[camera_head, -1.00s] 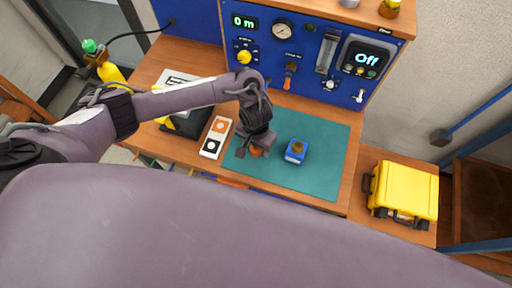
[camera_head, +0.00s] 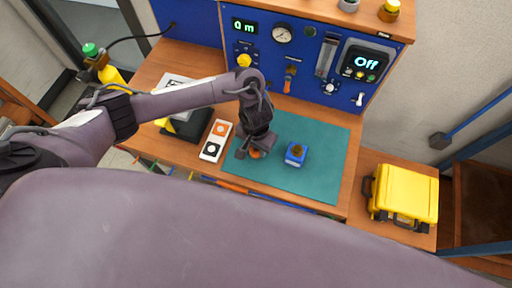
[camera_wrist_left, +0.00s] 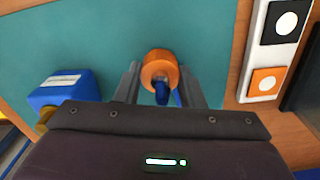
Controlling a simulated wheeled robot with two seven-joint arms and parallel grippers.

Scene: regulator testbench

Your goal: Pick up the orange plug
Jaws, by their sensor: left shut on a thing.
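The orange plug (camera_wrist_left: 160,68) is a short orange cylinder with a blue part, seen between the two fingers in the left wrist view. My left gripper (camera_wrist_left: 164,80) is shut on it. In the head view the plug (camera_head: 256,154) shows as a small orange spot under my left gripper (camera_head: 254,147), over the left part of the green mat (camera_head: 315,180). I cannot tell whether the plug touches the mat. My right gripper is not in view.
A blue block (camera_head: 296,154) with a dark yellow top stands on the mat right of the gripper. A white holder (camera_head: 215,139) with an orange and a black square lies to the left. The blue test panel (camera_head: 300,60) stands behind. A yellow case (camera_head: 405,192) sits at right.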

